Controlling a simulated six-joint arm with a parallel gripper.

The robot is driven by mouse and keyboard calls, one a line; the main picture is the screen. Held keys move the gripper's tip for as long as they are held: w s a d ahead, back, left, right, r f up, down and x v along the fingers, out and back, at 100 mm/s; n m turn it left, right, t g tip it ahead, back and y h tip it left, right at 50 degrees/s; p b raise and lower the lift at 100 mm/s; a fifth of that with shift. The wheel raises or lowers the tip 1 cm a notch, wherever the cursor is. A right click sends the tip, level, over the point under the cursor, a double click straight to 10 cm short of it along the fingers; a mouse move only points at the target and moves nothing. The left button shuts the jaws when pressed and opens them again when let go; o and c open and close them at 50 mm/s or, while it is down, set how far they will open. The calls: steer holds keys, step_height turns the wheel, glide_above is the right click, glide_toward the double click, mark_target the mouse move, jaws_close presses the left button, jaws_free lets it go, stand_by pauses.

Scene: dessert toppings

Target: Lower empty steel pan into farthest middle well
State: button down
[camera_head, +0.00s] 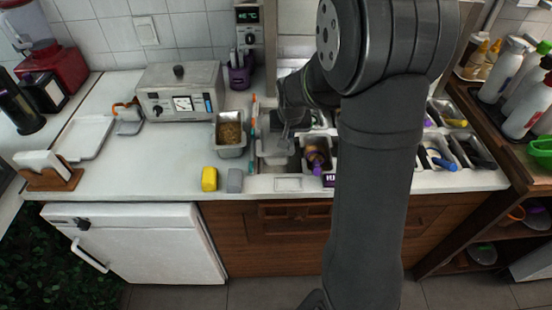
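My gripper (285,132) points down over the left part of the row of wells in the counter, left of my large dark arm. Just under it is a grey steel pan (274,151) that looks empty. The gripper's fingers overlap the pan's upper right side, and they are too small to show whether they are closed on it. I cannot tell whether the pan hangs above a well or sits in one. My arm covers the middle wells, so the farthest middle well is largely hidden.
A steel pan with brown topping (230,133) stands left of the wells. A well (318,156) right of the gripper holds a brown and purple item. A yellow block (209,179) and a grey block (235,181) sit at the front edge. Bottles (500,75) stand far right.

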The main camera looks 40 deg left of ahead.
steer(key=w+a+r, duration=0.3)
steer(key=w+a, duration=1.1)
step_height(320, 180, down, 8)
steer(key=shift+s+r+y, duration=0.15)
steer(key=shift+r+y, duration=0.1)
steer(key=shift+y, duration=0.05)
steer(key=shift+d+f, duration=0.1)
steer(key=shift+f, duration=2)
stand_by(1.3)
stand_by(0.4)
steer(key=c, duration=1.6)
jaws_free()
steer(key=shift+o, duration=0.5)
steer(key=o, duration=0.3)
